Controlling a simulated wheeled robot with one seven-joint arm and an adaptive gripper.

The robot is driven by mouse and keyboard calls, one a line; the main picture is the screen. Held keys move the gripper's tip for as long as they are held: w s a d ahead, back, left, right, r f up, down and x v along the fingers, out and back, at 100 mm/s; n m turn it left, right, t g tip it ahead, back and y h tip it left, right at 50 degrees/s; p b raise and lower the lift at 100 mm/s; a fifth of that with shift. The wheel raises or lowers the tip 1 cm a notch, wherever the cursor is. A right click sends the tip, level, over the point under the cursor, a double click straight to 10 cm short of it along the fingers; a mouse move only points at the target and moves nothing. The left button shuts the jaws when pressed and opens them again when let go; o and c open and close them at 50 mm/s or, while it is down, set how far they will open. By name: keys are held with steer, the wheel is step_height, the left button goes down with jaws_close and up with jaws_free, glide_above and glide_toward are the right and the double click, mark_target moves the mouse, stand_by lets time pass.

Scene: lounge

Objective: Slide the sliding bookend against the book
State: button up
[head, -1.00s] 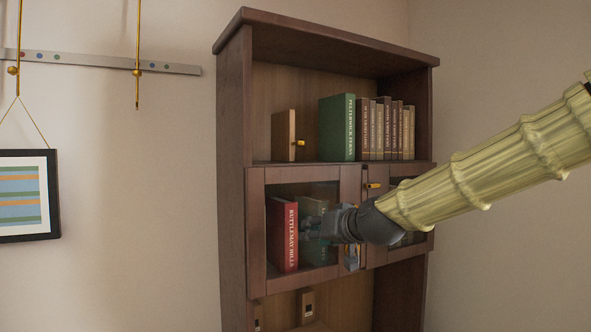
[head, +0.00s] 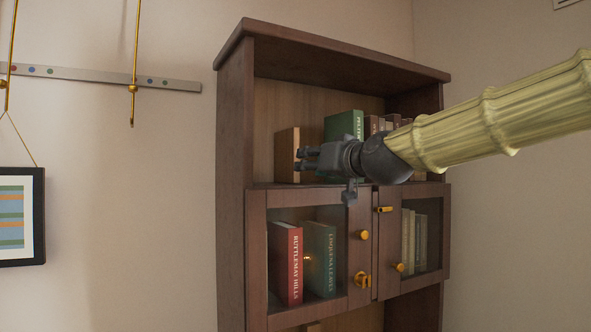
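The sliding bookend, a tan wooden block (head: 286,150), stands upright at the left of the upper open shelf. A green book (head: 343,125) stands to its right, with a gap between them. My gripper (head: 301,160) is in front of the shelf, its fingertips pointing left at the bookend's right edge. The two fingers look spread, one above the other. The bookend's brass knob is hidden behind the fingers, and I cannot tell whether they touch it. My gripper and wrist cover the lower part of the green book.
Several brown books (head: 373,125) stand right of the green book, partly behind my arm. Below are glass-fronted doors with brass knobs (head: 364,235). A red book (head: 287,262) and a teal book (head: 319,258) show through the left glass. A framed picture (head: 20,216) hangs at left.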

mark_target(291, 156)
steer(key=p+x, duration=0.3)
steer(key=x, duration=0.3)
steer(key=shift+w+a+r, duration=0.1)
steer(key=shift+a+r, duration=0.1)
steer(key=shift+p+x, duration=0.5)
steer(key=shift+x, duration=0.45)
steer(key=shift+f, duration=0.1)
jaws_close()
